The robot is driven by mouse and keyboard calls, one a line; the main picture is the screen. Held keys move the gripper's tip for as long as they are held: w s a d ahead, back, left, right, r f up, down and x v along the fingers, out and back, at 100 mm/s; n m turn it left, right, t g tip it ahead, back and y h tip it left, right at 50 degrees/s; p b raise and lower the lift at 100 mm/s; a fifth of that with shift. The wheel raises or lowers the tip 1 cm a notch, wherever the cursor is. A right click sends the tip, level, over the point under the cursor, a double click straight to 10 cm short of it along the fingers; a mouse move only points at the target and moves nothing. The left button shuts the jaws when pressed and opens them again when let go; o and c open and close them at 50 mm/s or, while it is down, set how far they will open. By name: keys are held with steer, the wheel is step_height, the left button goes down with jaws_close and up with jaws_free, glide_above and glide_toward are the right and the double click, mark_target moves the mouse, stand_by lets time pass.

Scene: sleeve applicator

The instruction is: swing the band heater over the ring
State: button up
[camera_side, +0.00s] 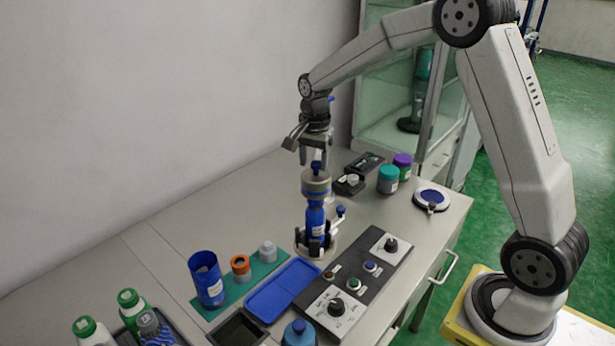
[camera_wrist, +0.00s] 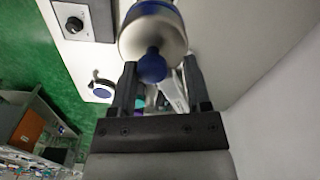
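A metal cylinder with a blue band and blue knob, which looks like the band heater (camera_side: 316,184), sits at the top of a blue upright post (camera_side: 315,218) on the bench. It also shows large in the wrist view (camera_wrist: 152,35), its knob toward the camera. My gripper (camera_side: 316,156) hangs pointing down just above it. In the wrist view the two fingers of my gripper (camera_wrist: 160,70) are apart, with the knob showing between them; I cannot tell whether they touch it. The ring cannot be made out; the heater and post may hide it.
A control panel (camera_side: 372,262) with knobs lies right of the post, and a blue tray (camera_side: 282,290) in front. A blue cup (camera_side: 207,280) and orange-topped jar (camera_side: 240,268) stand at left. Teal (camera_side: 388,180) and purple-lidded (camera_side: 402,164) jars stand behind right.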

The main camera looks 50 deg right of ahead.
steer(key=shift+o, duration=0.5)
steer(key=shift+s, duration=0.1)
steer(key=shift+r, duration=3.9)
steer(key=shift+s+f, duration=0.1)
steer(key=shift+s+a+f+n, duration=0.3)
steer(key=shift+s+a+n, duration=0.05)
steer(key=shift+n, duration=0.05)
steer(key=s+a+f+n+t, duration=0.1)
steer(key=s+a+f+n, duration=0.3)
steer(key=s+n, duration=0.3)
steer(key=s+a+f+n+t, duration=0.1)
steer(key=s+a+f+n, duration=0.3)
steer(key=s, duration=0.7)
step_height(320, 180, down, 3)
steer(key=n, duration=0.2)
steer(key=shift+n, duration=0.4)
